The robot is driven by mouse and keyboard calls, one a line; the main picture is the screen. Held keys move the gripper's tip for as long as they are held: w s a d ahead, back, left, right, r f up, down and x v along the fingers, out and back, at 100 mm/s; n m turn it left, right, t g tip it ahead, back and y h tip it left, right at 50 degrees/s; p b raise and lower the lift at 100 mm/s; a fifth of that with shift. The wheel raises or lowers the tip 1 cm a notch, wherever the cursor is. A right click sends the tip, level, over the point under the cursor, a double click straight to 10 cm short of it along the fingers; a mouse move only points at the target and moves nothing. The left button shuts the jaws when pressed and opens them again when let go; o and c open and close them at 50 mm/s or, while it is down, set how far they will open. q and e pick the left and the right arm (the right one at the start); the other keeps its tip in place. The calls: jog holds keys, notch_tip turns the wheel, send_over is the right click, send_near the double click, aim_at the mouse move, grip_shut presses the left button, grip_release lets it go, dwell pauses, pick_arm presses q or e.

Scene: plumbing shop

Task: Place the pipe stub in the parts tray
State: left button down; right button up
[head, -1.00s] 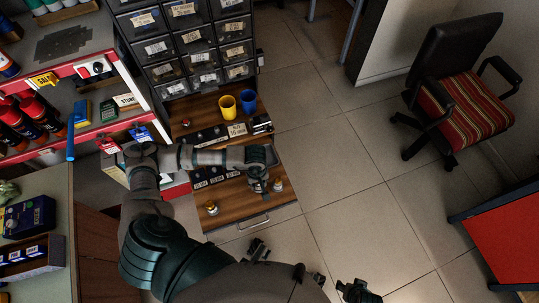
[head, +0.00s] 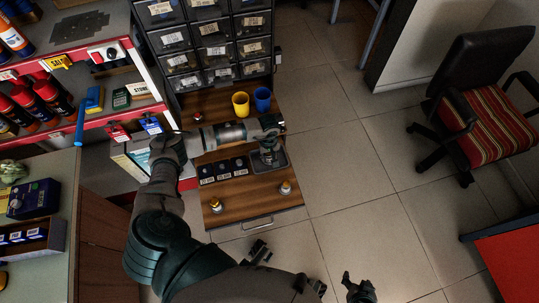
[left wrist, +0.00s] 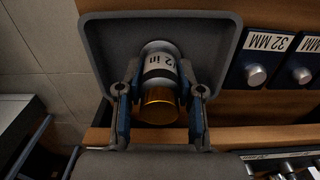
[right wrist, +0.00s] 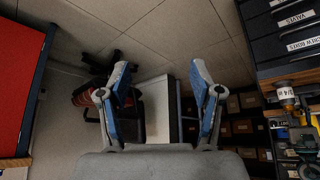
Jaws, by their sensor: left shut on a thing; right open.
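The pipe stub (left wrist: 158,65) is a short silver cylinder with a white "2 in" label and a brass-coloured end. My left gripper (left wrist: 160,92) is shut on it, one finger on each side. The dark grey parts tray (left wrist: 225,40) surrounds the stub in the left wrist view. I cannot tell whether the stub touches its floor. In the head view the tray (head: 284,163) lies on the right part of the wooden bench, with my left gripper (head: 268,156) over it. My right gripper (right wrist: 160,78) is open and empty, away from the bench.
Labelled blocks with knobs (head: 222,170) stand left of the tray. Two brass-based fittings (head: 286,188) (head: 217,205) stand near the front edge. Yellow (head: 240,103) and blue (head: 262,99) cups stand behind, below the drawer cabinet (head: 215,45).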

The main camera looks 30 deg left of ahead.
pick_arm(q)
jog(key=c, duration=0.7)
grip_release()
jog(key=shift+r, duration=0.1)
